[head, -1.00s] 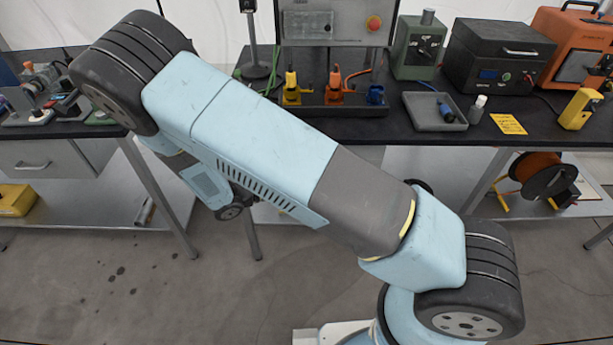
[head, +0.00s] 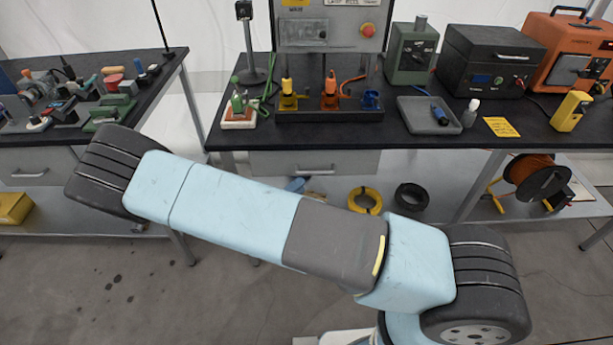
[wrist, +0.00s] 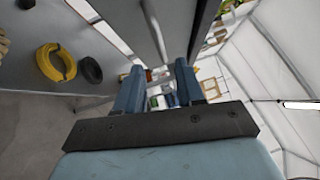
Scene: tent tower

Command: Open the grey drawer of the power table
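The grey drawer (head: 330,161) is under the dark top of the middle table (head: 400,135). Its front looks flush and shut, with a slim metal handle (head: 312,169); my arm hides some of the space below it.
A left table (head: 160,80) has its own grey drawer (head: 40,165). Yellow (head: 364,200) and black (head: 411,197) cable coils lie on the middle table's lower shelf. A grey tray (head: 402,108) and an orange case (head: 570,50) are on top. Bare floor lies in front.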

